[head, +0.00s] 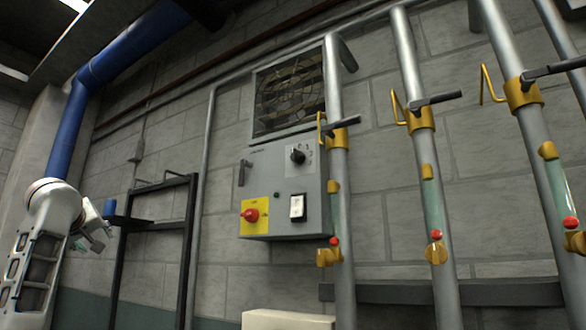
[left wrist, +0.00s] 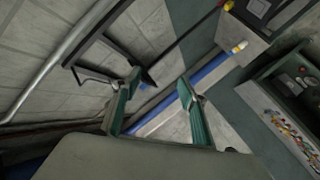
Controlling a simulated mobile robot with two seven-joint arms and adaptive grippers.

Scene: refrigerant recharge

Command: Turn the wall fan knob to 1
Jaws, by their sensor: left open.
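The wall fan (head: 290,90) sits behind a square grille on the block wall in the head view. Below it is a grey control box (head: 285,225). A black round knob (head: 298,155) sits on a light plate at the box's upper right; its small dial marks are too small to read. My left gripper (head: 98,238) is at the far left of the head view, well left of and lower than the knob. In the left wrist view the left gripper (left wrist: 160,80) is open with green fingers apart and nothing between them. My right gripper is in neither view.
The box also carries a red rotary switch (head: 250,215) on yellow, a white rocker switch (head: 297,207) and a side lever (head: 243,172). A black metal frame (head: 118,260) stands between my left arm and the box. Pipes with valves (head: 420,120) rise at right.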

